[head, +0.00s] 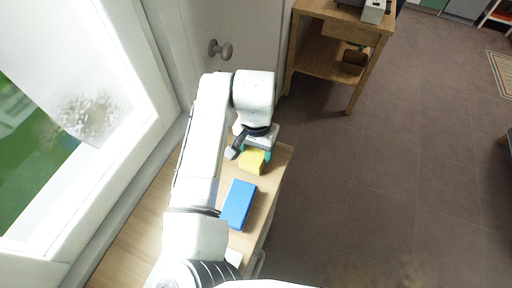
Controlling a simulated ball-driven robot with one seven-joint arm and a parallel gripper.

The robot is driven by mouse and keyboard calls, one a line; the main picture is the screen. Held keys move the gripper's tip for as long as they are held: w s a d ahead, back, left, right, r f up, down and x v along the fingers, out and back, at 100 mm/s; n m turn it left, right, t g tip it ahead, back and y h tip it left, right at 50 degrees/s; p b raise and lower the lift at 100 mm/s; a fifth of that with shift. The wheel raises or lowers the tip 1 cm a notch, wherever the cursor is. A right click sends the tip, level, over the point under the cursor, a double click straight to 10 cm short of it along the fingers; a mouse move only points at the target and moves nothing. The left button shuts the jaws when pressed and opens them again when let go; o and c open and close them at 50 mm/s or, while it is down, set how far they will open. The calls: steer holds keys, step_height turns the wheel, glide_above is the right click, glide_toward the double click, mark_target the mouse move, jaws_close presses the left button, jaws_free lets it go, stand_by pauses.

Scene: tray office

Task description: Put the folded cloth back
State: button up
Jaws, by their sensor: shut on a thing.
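My gripper (252,154) points down over the far end of a narrow wooden surface.
A flat blue block (238,204) lies on the wooden surface (134,238), nearer to me than the yellow thing. A window is at the left and a door with a grey knob (221,49) is behind. A wooden table (340,24) stands at the back. The floor (390,180) at right is clear.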

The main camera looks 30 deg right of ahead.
mark_target(256, 151)
steer(key=shift+f, duration=0.2)
steer(key=o, duration=1)
steer(key=shift+r, duration=0.1)
step_height(256, 151, up, 12)
steer(key=shift+r+b, duration=0.15)
steer(key=shift+b, duration=0.4)
steer(key=s+d+f+n+t+h, duration=0.2)
steer(key=d+h, duration=0.1)
steer(key=d, duration=0.6)
steer(key=s+d+f+n+t+h, duration=0.1)
steer(key=d+f+n+h, duration=0.15)
steer(key=d, duration=0.75)
steer(key=s+a+f+n+y, duration=0.1)
steer(key=s+a+f+n, duration=0.1)
steer(key=s+f, duration=0.3)
steer(key=s+a+f+n+g+y, duration=0.1)
steer(key=s+a+f+y, duration=0.1)
steer(key=s+a+f, duration=0.3)
steer(key=s+a+f+n+g+y, duration=0.1)
steer(key=s+a+f, duration=0.3)
steer(key=s, duration=0.6)
step_height(256, 151, down, 3)
steer(key=shift+a+r+n+y, duration=0.1)
steer(key=shift+a+n+y, duration=0.05)
steer(key=shift+n+y, duration=0.6)
